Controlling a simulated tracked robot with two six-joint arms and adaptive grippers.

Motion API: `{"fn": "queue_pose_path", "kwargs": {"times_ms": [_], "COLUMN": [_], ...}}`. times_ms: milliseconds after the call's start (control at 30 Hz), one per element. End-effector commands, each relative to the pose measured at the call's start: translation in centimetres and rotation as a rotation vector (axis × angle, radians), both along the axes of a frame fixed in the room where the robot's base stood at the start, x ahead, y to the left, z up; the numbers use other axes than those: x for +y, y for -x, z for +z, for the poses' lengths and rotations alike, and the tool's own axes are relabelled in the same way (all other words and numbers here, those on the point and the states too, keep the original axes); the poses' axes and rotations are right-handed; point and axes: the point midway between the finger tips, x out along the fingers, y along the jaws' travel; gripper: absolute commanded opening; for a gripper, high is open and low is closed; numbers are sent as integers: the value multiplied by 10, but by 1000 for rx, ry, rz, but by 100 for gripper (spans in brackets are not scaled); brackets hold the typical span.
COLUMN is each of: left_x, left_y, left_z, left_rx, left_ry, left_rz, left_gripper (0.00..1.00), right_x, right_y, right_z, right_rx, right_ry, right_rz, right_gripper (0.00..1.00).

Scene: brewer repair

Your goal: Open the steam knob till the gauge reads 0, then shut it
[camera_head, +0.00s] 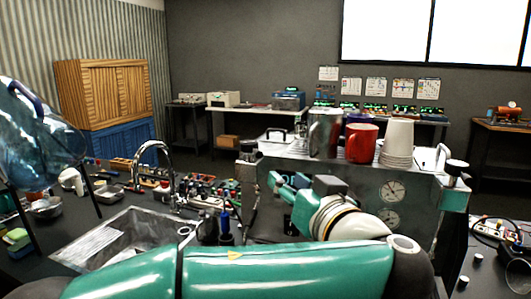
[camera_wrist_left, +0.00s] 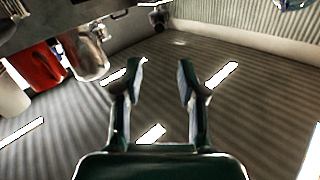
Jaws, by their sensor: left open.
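The steel brewer (camera_head: 430,205) stands right of centre in the head view. Two round gauges are on its front, an upper one (camera_head: 393,190) and a lower one (camera_head: 389,218); their readings are too small to tell. A dark knob (camera_head: 457,168) is at its right end and another (camera_head: 247,147) at its left end; I cannot tell which is the steam knob. My left gripper (camera_head: 283,188) is in front of the brewer's left part, pointing left. In the left wrist view its fingers (camera_wrist_left: 161,75) are apart and empty. My right gripper is not in view.
A red mug (camera_head: 362,143), a metal jug (camera_head: 324,133) and stacked white cups (camera_head: 397,143) stand on the brewer. A sink (camera_head: 120,240) with a curved tap (camera_head: 153,150) is to the left. A large blue bottle (camera_head: 38,145) is at the far left. My green arm covers the front.

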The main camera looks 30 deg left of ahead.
Motion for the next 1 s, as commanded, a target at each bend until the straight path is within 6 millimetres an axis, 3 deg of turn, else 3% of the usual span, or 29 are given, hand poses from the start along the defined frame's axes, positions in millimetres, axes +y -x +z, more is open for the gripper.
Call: {"fn": "queue_pose_path", "kwargs": {"times_ms": [167, 300, 567, 767, 1000], "left_x": [-3, -4, 4, 28, 71], "left_y": [-2, -3, -8, -25, -55], "left_z": [0, 0, 1, 2, 3], "left_rx": [1, 1, 1, 3, 4], "left_ry": [0, 0, 0, -1, -1], "left_rz": [-7, -8, -7, -4, -4], "left_gripper": [40, 40, 40, 40, 40], "right_x": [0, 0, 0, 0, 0], "right_y": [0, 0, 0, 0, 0], "right_z": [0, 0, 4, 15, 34], "right_rx": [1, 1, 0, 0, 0], "right_ry": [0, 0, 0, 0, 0], "right_rz": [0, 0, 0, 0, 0], "right_gripper": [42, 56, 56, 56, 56]}}
